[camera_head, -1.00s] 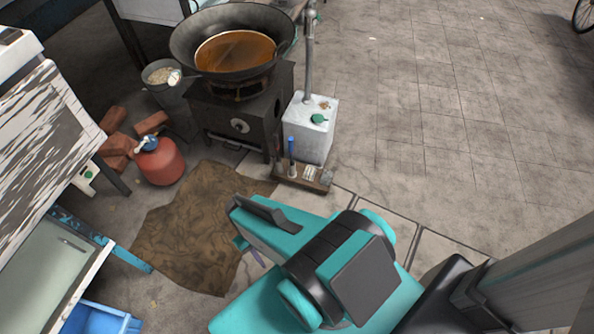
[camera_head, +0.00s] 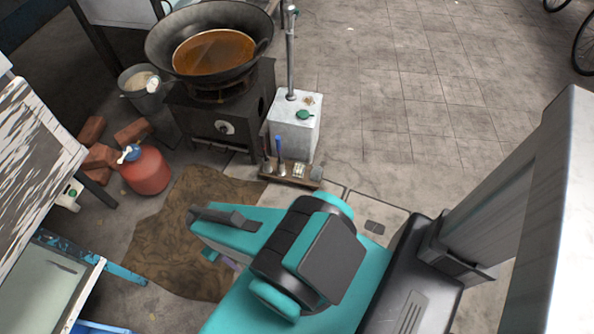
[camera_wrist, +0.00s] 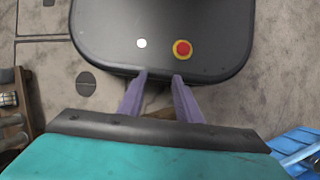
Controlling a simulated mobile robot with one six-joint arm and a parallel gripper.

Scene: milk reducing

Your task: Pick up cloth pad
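I cannot tell for sure which thing is the cloth pad. A small folded pale item (camera_head: 298,170) and a grey piece (camera_head: 316,173) lie on the wooden tray (camera_head: 285,182) in front of the white box. A large crumpled brown cloth (camera_head: 165,240) lies on the floor, partly hidden behind my arm. My gripper (camera_wrist: 159,78) has two purple fingers, spread apart with nothing between them. It points down over my dark base. In the head view the fingers are mostly hidden by the arm. The tray's edge also shows at the left of the wrist view (camera_wrist: 22,100).
A stove with a wok of brown liquid (camera_head: 213,52) stands beyond the cloth, beside the white box (camera_head: 295,125). A red gas bottle (camera_head: 145,171), bricks (camera_head: 98,157) and a bucket (camera_head: 145,92) are at left. A blue crate (camera_wrist: 298,148) is at right in the wrist view.

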